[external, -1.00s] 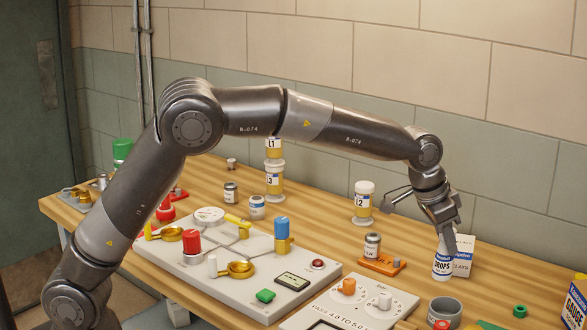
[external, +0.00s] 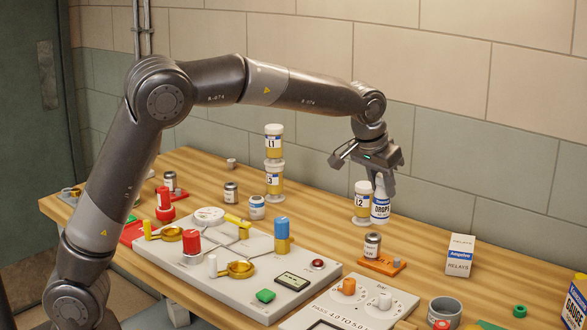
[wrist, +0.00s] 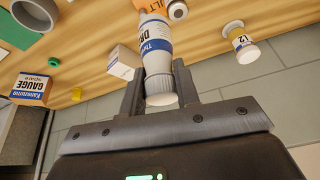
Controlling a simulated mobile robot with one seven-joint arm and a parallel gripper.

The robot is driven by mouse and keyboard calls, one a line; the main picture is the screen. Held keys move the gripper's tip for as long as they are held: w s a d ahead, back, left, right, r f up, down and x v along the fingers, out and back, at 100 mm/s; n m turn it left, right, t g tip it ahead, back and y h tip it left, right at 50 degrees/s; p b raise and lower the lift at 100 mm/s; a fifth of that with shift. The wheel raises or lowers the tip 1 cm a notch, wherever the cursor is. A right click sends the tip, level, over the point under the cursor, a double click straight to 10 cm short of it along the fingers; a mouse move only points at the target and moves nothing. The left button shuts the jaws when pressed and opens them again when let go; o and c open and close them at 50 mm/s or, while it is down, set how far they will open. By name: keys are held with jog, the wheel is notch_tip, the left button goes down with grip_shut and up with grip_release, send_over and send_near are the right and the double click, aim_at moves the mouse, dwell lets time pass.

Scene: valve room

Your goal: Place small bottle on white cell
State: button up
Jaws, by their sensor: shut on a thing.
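The small bottle (external: 381,208), white with a blue "DROPS" label, hangs roughly upright in my gripper (external: 379,182). It is above the table, and in the external view it appears just right of the L2 jar (external: 362,200). In the wrist view the bottle (wrist: 156,48) sits between the two fingers of my gripper (wrist: 160,85), which are shut on its ribbed cap end. I cannot make out with certainty which surface is the white cell.
Jars L1 (external: 274,140) and L3 (external: 274,180) stand stacked behind the valve panel (external: 215,280). A relays box (external: 460,254) stands at right. The tabletop (external: 430,285) between is partly clear.

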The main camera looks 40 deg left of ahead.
jog(key=a+r+n+y, duration=0.3)
jog(key=a+n, duration=0.6)
jog(key=a, duration=2)
jog(key=shift+g, duration=0.3)
jog(key=shift+w+a+f, duration=0.65)
jog(key=shift+a+f, duration=1.15)
jog(key=shift+a, duration=0.15)
jog(key=shift+w+a+f, duration=0.7)
jog(key=shift+a+f, duration=1.05)
jog(key=shift+a, duration=0.2)
jog(key=shift+w+a+f, duration=0.65)
jog(key=shift+a+f, duration=1.15)
jog(key=shift+a, duration=0.15)
jog(key=shift+f, duration=0.1)
jog(key=o, duration=1)
